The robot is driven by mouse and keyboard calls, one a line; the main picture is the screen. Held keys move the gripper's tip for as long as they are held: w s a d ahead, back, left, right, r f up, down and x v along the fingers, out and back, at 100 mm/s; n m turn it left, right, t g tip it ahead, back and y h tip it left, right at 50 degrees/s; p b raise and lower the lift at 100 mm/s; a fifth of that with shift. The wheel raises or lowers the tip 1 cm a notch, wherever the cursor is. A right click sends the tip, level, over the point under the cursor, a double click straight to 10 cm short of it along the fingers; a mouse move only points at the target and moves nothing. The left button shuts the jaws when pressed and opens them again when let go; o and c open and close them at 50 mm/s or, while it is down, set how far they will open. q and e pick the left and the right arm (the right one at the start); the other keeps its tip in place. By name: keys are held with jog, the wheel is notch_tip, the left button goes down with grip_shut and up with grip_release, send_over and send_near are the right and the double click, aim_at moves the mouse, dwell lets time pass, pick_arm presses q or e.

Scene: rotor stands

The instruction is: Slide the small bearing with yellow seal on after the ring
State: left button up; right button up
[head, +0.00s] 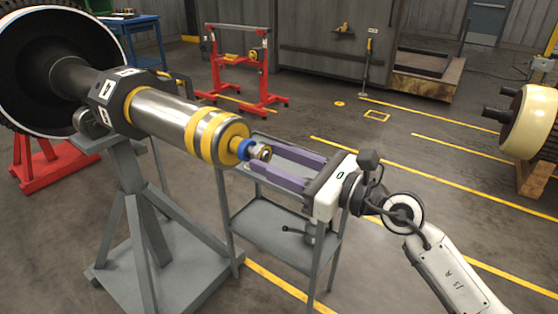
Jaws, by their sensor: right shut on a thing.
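The steel rotor shaft (160,115) lies on a grey stand and points right, with yellow bands and a yellow-faced end. A blue ring (245,149) sits around its thin tip. A small metallic piece with a yellowish tint, apparently the small bearing (263,152), is at the tip, just right of the blue ring. My right gripper (254,153) reaches in from the right, its long purple fingers on either side of this piece and shut on it. Whether the bearing is around the shaft or just off its end is too small to tell. My left gripper is out of view.
A grey two-shelf cart (285,222) stands under my right gripper, with a dark tool on its lower shelf. The grey rotor stand (135,215) is at left. A red stand (240,75) is farther back.

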jog(key=shift+w+a+r, duration=0.1)
jog(key=shift+w+a, duration=0.3)
jog(key=shift+a, duration=0.15)
jog(key=shift+w+a, duration=0.25)
jog(key=shift+a, duration=0.1)
dwell(0.4)
jog(key=o, duration=1.6)
jog(key=shift+c, duration=0.2)
jog(key=v, duration=0.9)
dwell(0.4)
